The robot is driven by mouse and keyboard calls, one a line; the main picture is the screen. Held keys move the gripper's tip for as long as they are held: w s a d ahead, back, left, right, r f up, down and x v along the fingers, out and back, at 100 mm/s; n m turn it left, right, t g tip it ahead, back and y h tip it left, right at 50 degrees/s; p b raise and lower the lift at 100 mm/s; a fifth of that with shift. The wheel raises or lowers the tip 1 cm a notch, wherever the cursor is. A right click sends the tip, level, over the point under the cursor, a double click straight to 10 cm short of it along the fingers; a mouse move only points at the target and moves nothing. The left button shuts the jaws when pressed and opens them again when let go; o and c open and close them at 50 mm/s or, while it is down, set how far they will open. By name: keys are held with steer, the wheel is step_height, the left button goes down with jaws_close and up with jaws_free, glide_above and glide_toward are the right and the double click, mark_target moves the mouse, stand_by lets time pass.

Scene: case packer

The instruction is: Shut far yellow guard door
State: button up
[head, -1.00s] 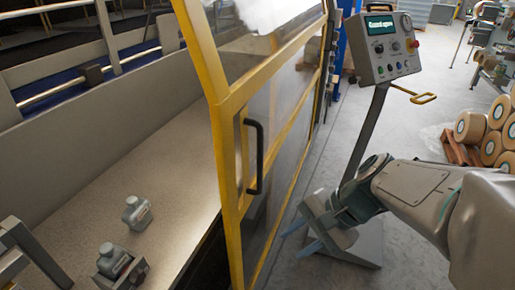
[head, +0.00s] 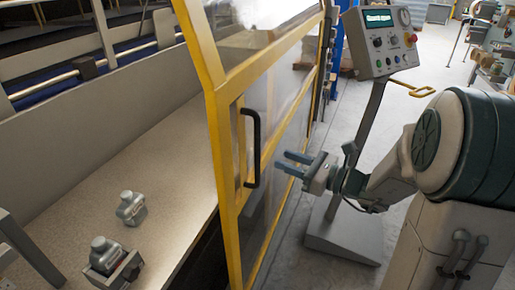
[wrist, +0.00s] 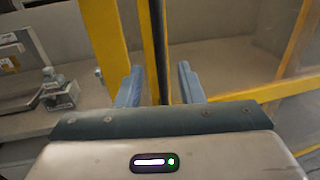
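The yellow-framed guard door (head: 223,158) with clear panels stands in the middle of the head view, its near edge beside the open bed of the machine. Its black vertical handle (head: 252,148) is on the near part of the frame. My gripper (head: 281,163) is open, to the right of the handle, fingers pointing at it. In the wrist view my gripper (wrist: 160,84) has its two blue fingers apart. The dark handle (wrist: 160,40) shows between them, ahead; I cannot tell whether it is inside the grip. Nothing is held.
A control panel (head: 381,42) on a grey stand is behind my arm. Two grey bottle-like items (head: 131,209) sit on the speckled bed (head: 165,170) left of the door. Grey floor (head: 310,130) lies between the door and the stand.

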steer(key=p+x, duration=0.1)
steer(key=x, duration=0.8)
steer(key=shift+w+a+p, duration=0.15)
steer(key=shift+a+p, duration=0.05)
steer(key=shift+p, duration=0.1)
jaws_close()
